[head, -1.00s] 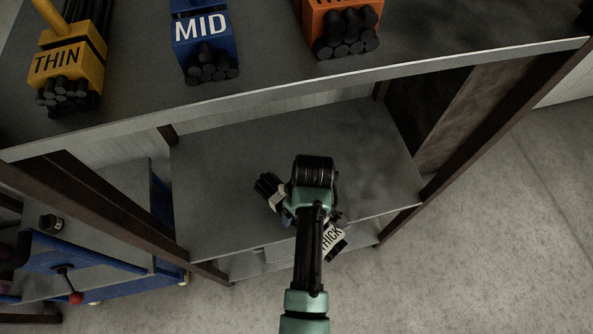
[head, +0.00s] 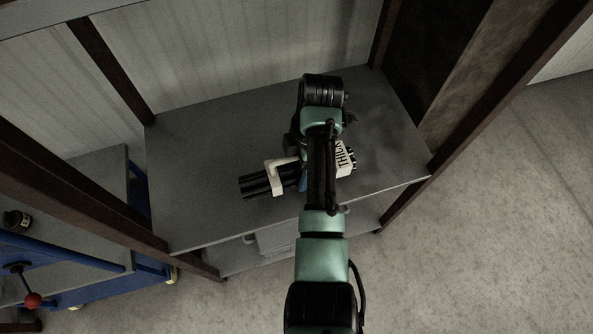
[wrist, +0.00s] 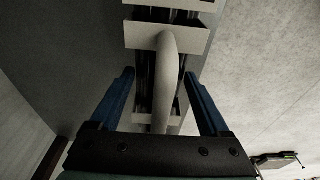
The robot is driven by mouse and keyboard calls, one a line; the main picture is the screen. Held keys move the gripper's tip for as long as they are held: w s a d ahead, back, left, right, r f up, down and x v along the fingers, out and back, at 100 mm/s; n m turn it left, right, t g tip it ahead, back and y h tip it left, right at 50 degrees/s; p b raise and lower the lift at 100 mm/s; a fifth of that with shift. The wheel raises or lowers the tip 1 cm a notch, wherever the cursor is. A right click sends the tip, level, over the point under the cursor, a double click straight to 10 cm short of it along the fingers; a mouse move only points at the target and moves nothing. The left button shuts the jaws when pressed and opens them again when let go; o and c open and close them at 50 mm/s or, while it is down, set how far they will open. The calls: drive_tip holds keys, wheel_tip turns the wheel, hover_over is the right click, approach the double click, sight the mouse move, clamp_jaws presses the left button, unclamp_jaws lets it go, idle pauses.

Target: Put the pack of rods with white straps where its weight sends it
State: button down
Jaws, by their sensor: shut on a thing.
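The pack of black rods (head: 256,187) has white straps and a white handle, and one strap reads THICK (head: 345,158). In the wrist view, the white handle (wrist: 167,95) runs between the blue fingers of my gripper (wrist: 160,74), with strapped rods (wrist: 165,14) beyond. My gripper is shut on the pack; my arm hides most of the grip and the pack's middle in the head view.
Dark posts (head: 110,65) frame the shelf at left and right. Below it is another shelf (head: 235,262) with a pale box (head: 275,242). A blue-framed cart (head: 100,290) stands at left. Bare concrete floor (head: 500,210) is open at right. The shelf's back half is clear.

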sight(298, 176)
drive_tip(key=shift+w+f+b, duration=0.1)
drive_tip(key=shift+f+b, duration=0.45)
drive_tip(key=shift+f, duration=1.55)
drive_tip(key=shift+f, duration=0.1)
unclamp_jaws()
drive_tip(key=shift+f, duration=0.1)
drive_tip(key=r+p, duration=0.1)
drive_tip(key=r, duration=0.3)
drive_tip(key=d+r+p, duration=0.1)
drive_tip(key=r, duration=0.3)
drive_tip(key=r+p, duration=0.1)
drive_tip(key=r, duration=0.3)
drive_tip(key=shift+w+d+r, duration=0.1)
drive_tip(key=shift+w+d, duration=0.1)
drive_tip(key=shift+d, duration=0.15)
